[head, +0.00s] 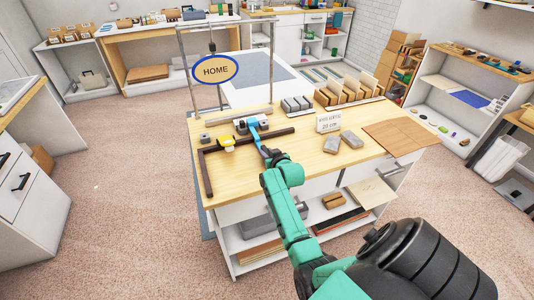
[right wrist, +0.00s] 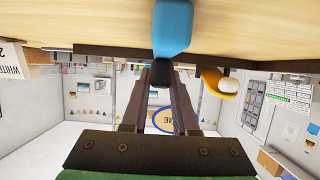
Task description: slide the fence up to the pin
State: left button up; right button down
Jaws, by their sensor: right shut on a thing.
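A dark brown L-shaped rail (head: 208,176), which looks like the fence, lies on the wooden bench top (head: 310,165); its long leg also shows in the right wrist view (right wrist: 110,50). A blue handle (head: 254,131) reaches from a grey block (head: 243,126) across that leg. My right gripper (head: 268,154) is shut on the handle's near end; the blue handle (right wrist: 172,35) also shows between the fingers in the right wrist view. A yellow piece with a white knob (head: 228,143) sits at the rail, left of the handle. I cannot make out the pin. My left gripper is not in view.
A HOME sign (head: 215,69) hangs from a metal frame at the bench's back left. A small white sign (head: 328,122), grey blocks (head: 331,145) and a rack of brown sheets (head: 348,90) stand to the right. A flat brown board (head: 400,136) lies at the right end.

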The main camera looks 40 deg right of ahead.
jog(key=shift+f, duration=0.1)
jog(key=shift+w+a+p, duration=0.1)
jog(key=shift+a+p, duration=0.3)
jog(key=shift+a, duration=0.05)
jog(key=c, duration=0.7)
grip_release()
jog(key=b+v, duration=0.1)
jog(key=v, duration=1.3)
jog(key=shift+s+a, duration=0.15)
jog(key=shift+s, duration=0.1)
